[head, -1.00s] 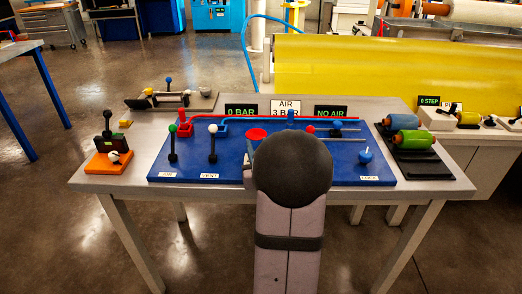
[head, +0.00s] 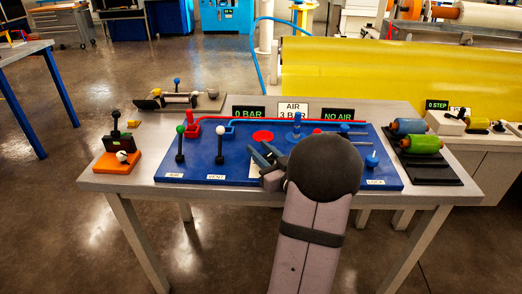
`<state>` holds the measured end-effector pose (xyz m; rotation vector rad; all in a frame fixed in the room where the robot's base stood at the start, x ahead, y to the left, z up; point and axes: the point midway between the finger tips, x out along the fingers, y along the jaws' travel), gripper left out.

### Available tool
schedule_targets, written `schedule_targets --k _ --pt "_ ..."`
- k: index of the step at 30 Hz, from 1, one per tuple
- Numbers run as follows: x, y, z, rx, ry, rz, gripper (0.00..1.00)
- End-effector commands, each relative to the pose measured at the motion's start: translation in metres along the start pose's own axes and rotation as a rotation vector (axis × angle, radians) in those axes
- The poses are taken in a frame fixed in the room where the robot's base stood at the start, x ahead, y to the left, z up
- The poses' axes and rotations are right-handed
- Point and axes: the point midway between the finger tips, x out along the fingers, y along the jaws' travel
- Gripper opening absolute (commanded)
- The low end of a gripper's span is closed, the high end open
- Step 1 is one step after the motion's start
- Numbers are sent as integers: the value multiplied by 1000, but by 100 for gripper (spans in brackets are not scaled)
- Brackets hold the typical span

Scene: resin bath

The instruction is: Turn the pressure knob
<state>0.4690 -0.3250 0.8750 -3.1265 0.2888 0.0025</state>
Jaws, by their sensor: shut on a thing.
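A blue panel (head: 236,174) lies on the grey table. A blue knob (head: 297,125) stands upright near its back, below the AIR 3 BAR sign; I cannot tell for sure that it is the pressure knob. My gripper (head: 262,152) is low over the middle of the panel, left of my dark round wrist joint, fingers towards the back left. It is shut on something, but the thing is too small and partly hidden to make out. A flat red disc (head: 263,136) lies just beyond the fingertips. The display (head: 249,113) reads 0 BAR.
Two upright levers, green-topped (head: 180,146) and white-topped (head: 220,146), stand left of my gripper. A blue knob (head: 372,160) is by the LOCK label. A NO AIR display (head: 338,115) is at the back. Rollers on a black stand (head: 425,174) are right; an orange block (head: 119,162) is left.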

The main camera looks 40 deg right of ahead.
Motion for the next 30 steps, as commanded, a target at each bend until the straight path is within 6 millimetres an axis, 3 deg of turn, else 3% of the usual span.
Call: schedule_targets --k 5,6,8,20,30 --pt "1 0 -3 -2 7 0 6" --pt "1 0 -3 -2 7 0 38" --pt "1 0 -2 -2 6 0 47" --pt "-5 1 -1 -2 3 2 47" --pt "-48 1 -2 -2 4 5 47"
